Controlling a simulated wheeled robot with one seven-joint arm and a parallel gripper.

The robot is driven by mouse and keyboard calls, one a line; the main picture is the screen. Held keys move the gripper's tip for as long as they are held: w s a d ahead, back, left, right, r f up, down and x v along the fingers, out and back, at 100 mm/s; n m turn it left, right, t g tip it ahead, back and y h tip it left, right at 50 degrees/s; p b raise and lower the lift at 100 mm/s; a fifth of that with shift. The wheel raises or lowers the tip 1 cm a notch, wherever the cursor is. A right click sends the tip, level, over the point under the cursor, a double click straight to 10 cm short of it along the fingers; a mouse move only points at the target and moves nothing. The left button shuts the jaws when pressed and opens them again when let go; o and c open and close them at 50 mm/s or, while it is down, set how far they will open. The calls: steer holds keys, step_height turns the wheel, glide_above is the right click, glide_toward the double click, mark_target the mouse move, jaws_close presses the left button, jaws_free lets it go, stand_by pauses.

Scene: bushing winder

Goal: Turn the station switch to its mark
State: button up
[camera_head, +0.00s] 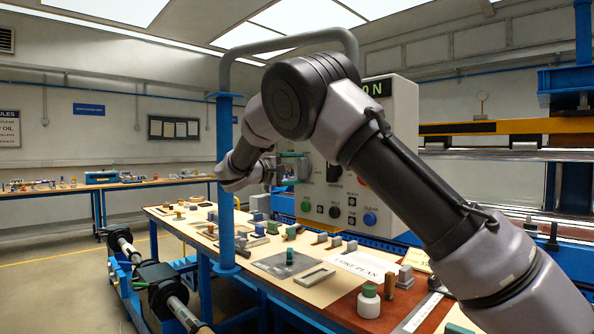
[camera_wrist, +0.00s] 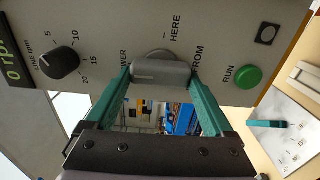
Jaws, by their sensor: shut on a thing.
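The station switch (camera_wrist: 160,72) is a grey bar-shaped knob on the face of the pale control box (camera_head: 398,110). In the wrist view its long side runs across the picture between my fingers. The words HERE and FROM and a short tick mark (camera_wrist: 165,36) are printed beside it on the panel (camera_wrist: 120,25). My gripper (camera_wrist: 161,74) has its two teal fingers shut on the switch, one at each end. In the head view my gripper (camera_head: 290,168) is at the box's left side, and the switch is hidden there.
The panel also carries a black rpm dial (camera_wrist: 60,63) and a green RUN button (camera_wrist: 248,77). A blue button (camera_head: 370,219) is lower on the box. The workbench (camera_head: 225,262) below holds several small parts and a white bottle (camera_head: 369,301). A blue post (camera_head: 225,180) stands close to my arm.

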steer(key=o, duration=1.1)
steer(key=v, duration=1.1)
